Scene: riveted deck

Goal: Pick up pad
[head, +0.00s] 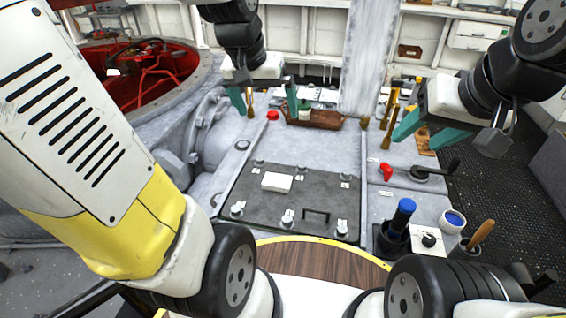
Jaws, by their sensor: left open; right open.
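A small white rectangular block (277,182), which looks like the pad, lies flat on the dark hatch panel (262,208), left of its centre. My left gripper (265,104) is open with teal fingers, beyond the panel and above the far part of the deck. It is apart from the pad and holds nothing that I can see. My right gripper (419,138) is open, to the right of the panel and well away from the pad. Nothing hides the pad.
The panel has several raised latches and a black handle (316,214). A brown tray with a green-labelled bottle (305,110) stands behind. A blue-topped black cylinder (396,228), a blue-filled cup (453,221) and a wooden-handled tool (481,234) stand at right. A red-lined round opening (150,75) is at left.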

